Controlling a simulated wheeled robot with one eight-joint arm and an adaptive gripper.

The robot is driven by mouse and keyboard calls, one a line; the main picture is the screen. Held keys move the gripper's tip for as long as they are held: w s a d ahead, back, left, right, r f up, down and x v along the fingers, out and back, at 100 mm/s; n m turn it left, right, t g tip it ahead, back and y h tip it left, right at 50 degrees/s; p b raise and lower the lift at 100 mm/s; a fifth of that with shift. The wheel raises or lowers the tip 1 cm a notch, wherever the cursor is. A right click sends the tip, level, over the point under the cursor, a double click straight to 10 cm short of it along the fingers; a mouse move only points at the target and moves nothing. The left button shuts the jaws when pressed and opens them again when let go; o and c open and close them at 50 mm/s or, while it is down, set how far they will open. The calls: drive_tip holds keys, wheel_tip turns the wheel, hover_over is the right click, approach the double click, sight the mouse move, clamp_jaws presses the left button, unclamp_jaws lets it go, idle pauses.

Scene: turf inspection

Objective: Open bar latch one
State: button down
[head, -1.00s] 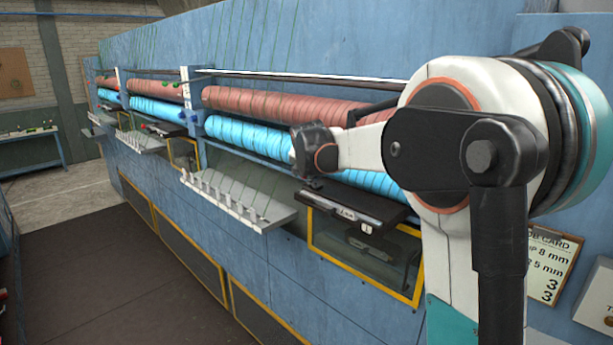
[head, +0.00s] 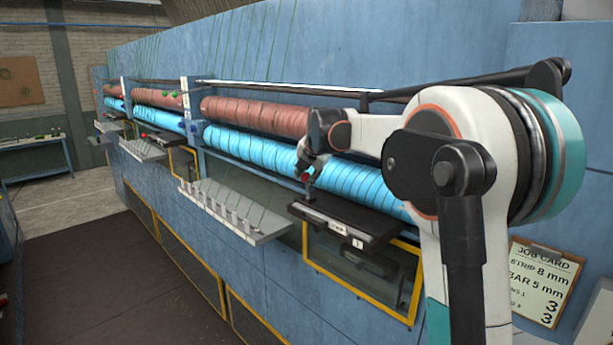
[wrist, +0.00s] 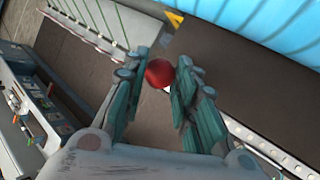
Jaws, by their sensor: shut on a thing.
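My gripper (wrist: 166,78) is shut on a red round knob (wrist: 160,73) in the wrist view. The knob sits between the fingertips. In the head view the knob (head: 305,177) shows as a small red spot by my gripper, just above the left end of a dark bar (head: 350,220). A small label with the number 1 is on the bar's front. I take the knob to be the handle of bar latch one; its link to the bar is partly hidden.
Blue rolls (head: 255,150) and reddish rolls (head: 250,115) run along the blue machine behind the bar. A grey toothed tray (head: 235,210) juts out to the left. A yellow-framed window (head: 360,265) lies below. The dark floor (head: 100,270) is clear.

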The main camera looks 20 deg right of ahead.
drive_tip(key=shift+w+d+r, duration=0.15)
drive_tip(key=shift+d+r, duration=0.05)
drive_tip(key=shift+d, duration=0.05)
drive_tip(key=c, duration=1.4)
unclamp_jaws()
drive_tip(key=shift+d, duration=0.1)
drive_tip(key=shift+o, duration=0.6)
drive_tip(key=shift+w+d+f, duration=0.1)
drive_tip(key=shift+d+f, duration=0.05)
drive_tip(key=shift+d, duration=0.15)
drive_tip(key=shift+a, duration=0.4)
drive_tip(key=v, duration=1.2)
drive_tip(key=shift+d, duration=0.15)
